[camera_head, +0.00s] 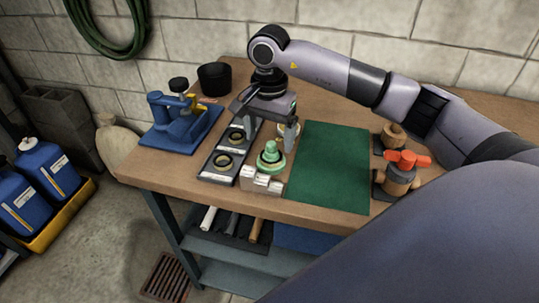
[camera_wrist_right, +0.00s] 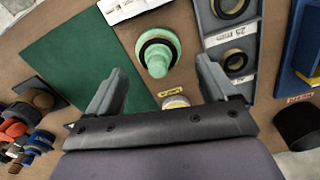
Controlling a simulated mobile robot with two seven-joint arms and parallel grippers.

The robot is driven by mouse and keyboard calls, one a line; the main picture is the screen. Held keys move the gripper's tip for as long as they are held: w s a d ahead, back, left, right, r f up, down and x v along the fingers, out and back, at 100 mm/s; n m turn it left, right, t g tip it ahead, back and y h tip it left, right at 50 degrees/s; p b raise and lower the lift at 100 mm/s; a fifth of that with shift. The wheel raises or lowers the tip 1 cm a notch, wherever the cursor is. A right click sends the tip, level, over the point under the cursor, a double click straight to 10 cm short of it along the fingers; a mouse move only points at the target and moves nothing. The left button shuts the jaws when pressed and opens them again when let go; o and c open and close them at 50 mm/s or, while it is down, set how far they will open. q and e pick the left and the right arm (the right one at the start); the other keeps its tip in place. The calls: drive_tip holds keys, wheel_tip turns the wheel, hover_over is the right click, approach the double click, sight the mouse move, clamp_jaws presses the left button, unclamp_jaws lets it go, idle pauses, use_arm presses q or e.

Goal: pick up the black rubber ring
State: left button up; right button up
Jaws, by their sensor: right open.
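A black rubber ring (camera_wrist_right: 145,37) sits around the stepped green plug (camera_wrist_right: 158,61) in the wrist view. In the head view the green plug (camera_head: 270,154) stands near the bench's front edge, and the black ring is hard to make out there. My right gripper (camera_head: 267,130) is open and points down behind the plug. In the wrist view its fingertips (camera_wrist_right: 162,72) are spread, with the plug just beyond the gap between them. Nothing is held. My left gripper is not in view.
A grey tray (camera_head: 211,174) with dark, brass-toned rings lies left of the plug. A white block (camera_head: 262,182) stands in front of it. A green mat (camera_head: 328,170) lies right. A blue vise-like tool (camera_head: 175,131), black cup (camera_head: 214,79) and orange-handled valve (camera_head: 402,174) stand around.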

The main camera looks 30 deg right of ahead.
drive_tip(key=f, duration=0.3)
drive_tip(key=shift+s+f+p, duration=0.25)
drive_tip(key=shift+f+p, duration=0.05)
drive_tip(key=shift+p, duration=0.05)
drive_tip(key=shift+f, duration=0.5)
drive_tip(key=c, duration=1.1)
drive_tip(key=shift+w, duration=0.1)
wheel_tip(320, 180, up, 14)
drive_tip(key=b, duration=0.1)
wheel_tip(320, 180, up, 6)
drive_tip(key=p, duration=0.2)
hover_over(270, 144)
